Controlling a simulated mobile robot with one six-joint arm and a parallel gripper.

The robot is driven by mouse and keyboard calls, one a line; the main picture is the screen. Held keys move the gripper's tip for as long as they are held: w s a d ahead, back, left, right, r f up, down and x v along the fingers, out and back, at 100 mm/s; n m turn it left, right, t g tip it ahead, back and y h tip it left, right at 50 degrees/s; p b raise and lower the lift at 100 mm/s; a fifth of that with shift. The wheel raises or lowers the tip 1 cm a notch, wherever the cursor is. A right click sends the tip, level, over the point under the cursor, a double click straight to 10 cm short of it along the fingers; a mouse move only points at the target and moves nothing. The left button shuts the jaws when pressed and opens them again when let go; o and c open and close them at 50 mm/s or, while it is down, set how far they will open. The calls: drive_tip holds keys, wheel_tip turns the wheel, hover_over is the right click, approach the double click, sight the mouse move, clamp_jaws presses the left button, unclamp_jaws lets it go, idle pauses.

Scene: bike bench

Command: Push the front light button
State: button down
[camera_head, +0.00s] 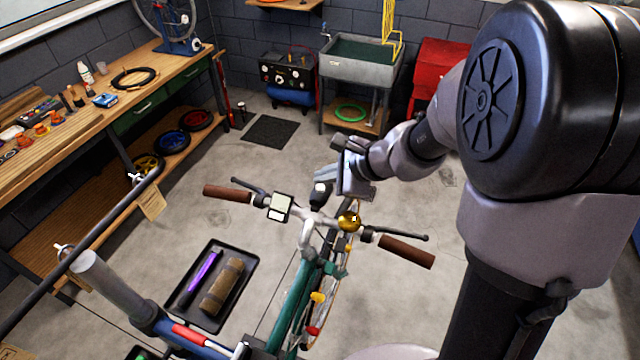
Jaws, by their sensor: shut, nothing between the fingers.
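A bicycle with a teal frame (290,306) stands below me, its handlebar (318,222) running across the middle of the view. A small dark device with a pale top (320,190), which looks like the front light, sits at the middle of the bar. Its button is too small to make out. My gripper (322,174) is shut and empty, just above and behind this light in the picture. I cannot tell whether the fingertips touch it.
A gold bell (348,221) and a display unit (280,207) sit on the handlebar, either side of centre. Brown grips (406,251) end the bar. A black tray (236,262) holds a purple tube and a brown roll. A workbench (130,85) lines the left wall.

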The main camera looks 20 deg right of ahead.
sight(324, 189)
wheel_tip(324, 189, up, 6)
drive_tip(key=p, duration=0.4)
drive_tip(key=shift+p, duration=0.35)
drive_tip(key=shift+f, duration=0.1)
drive_tip(key=s+a+f+n+g+h+b, duration=0.1)
drive_tip(key=s+a+f+n+b, duration=0.4)
drive_tip(key=s+f+b, duration=0.55)
drive_tip(key=s+a+f+n+g+b, duration=0.15)
drive_tip(key=s+f+n+b, duration=0.45)
drive_tip(key=b, duration=0.8)
drive_tip(key=s+d+f+n+h+b, duration=0.2)
drive_tip(key=s+f+n+b, duration=0.2)
drive_tip(key=s+f+b, duration=0.2)
drive_tip(key=shift+s+f+t+b, duration=0.3)
drive_tip(key=shift+s+t+b, duration=0.15)
drive_tip(key=shift+s+b, duration=0.45)
